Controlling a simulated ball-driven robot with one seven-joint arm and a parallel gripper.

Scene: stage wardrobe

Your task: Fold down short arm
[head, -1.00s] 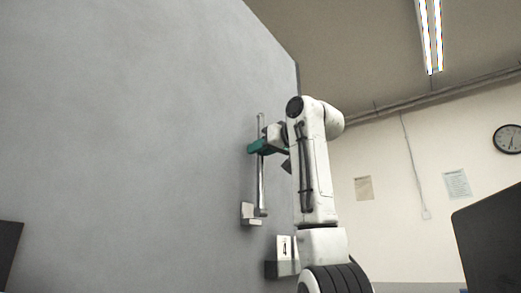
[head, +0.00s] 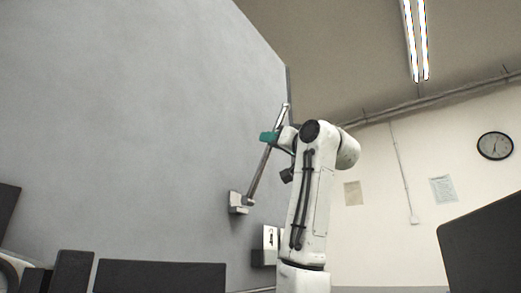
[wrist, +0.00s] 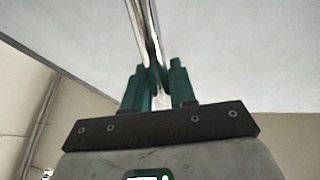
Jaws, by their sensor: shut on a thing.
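The short arm (head: 262,170) is a slim metal bar in the head view. Its lower end meets a pale bracket (head: 237,202) on the grey wall, and it leans up and to the right from there. My gripper (head: 269,137) has teal fingers and is shut on the bar above its middle. In the wrist view the bar (wrist: 145,25) runs between the two teal fingers of my gripper (wrist: 160,88). The far side of the grip is hidden.
The large grey wall (head: 120,120) fills the left. A small box with a pale plate (head: 270,240) is on the wall below the bracket. Dark panels (head: 160,276) stand along the bottom left, and another dark panel (head: 485,245) is at lower right.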

